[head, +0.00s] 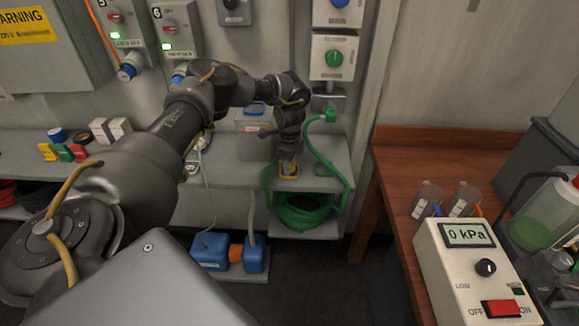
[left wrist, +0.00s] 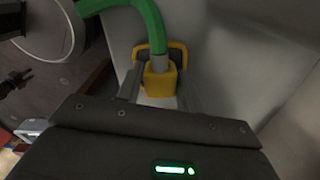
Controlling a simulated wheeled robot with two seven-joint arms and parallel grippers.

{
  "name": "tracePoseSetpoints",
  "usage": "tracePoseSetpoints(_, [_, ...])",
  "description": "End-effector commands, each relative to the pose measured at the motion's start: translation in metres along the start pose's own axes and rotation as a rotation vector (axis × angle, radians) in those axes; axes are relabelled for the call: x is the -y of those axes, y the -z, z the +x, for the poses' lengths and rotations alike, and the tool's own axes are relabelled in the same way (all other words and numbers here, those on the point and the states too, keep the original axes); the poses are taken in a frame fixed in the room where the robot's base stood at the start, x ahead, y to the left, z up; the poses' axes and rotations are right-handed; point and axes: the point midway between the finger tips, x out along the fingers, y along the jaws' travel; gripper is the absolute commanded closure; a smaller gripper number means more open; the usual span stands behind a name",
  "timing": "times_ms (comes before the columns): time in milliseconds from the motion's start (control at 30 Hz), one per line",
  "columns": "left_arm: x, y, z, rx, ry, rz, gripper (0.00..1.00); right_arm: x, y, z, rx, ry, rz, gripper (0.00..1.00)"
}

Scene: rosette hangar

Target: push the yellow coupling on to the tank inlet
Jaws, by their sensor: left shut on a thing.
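The yellow coupling (head: 289,169) shows at the front of the grey shelf, under my left gripper (head: 288,163). In the left wrist view the yellow coupling (left wrist: 159,82) sits between the two fingers of my left gripper (left wrist: 158,92), which is shut on it. A green hose (left wrist: 150,25) runs up out of the coupling's grey neck. A wider yellow piece shows around that neck. I cannot make out the tank inlet, or whether the coupling touches it. My right gripper is in neither view.
A green hose coil (head: 305,211) lies below the shelf (head: 222,180). Blue containers (head: 211,250) stand low to its left. A clear blue-lidded box (head: 252,122) stands behind my wrist. A wooden bench (head: 398,190) with a pressure meter (head: 470,270) is at right.

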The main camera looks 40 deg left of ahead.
Motion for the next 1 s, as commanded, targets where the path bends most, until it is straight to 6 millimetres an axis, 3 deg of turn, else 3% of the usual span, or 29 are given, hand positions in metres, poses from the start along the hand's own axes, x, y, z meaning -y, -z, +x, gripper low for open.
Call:
tracePoseSetpoints(367, [0.001, 0.000, -0.005, -0.001, 0.001, -0.001, 0.83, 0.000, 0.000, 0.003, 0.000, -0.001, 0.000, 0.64])
tracePoseSetpoints(567, [0.002, 0.001, -0.029, -0.005, 0.004, -0.001, 0.83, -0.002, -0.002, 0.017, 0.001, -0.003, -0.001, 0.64])
tracePoseSetpoints(767, [-0.032, 0.015, -0.073, -0.005, 0.006, 0.007, 0.83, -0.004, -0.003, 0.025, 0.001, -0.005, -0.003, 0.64])
tracePoseSetpoints(833, [-0.045, 0.020, -0.095, -0.001, 0.007, 0.009, 0.83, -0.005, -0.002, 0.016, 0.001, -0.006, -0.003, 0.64])
tracePoseSetpoints(1000, [-0.078, 0.035, -0.108, -0.001, 0.004, 0.008, 0.83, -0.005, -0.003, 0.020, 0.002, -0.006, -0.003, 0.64])
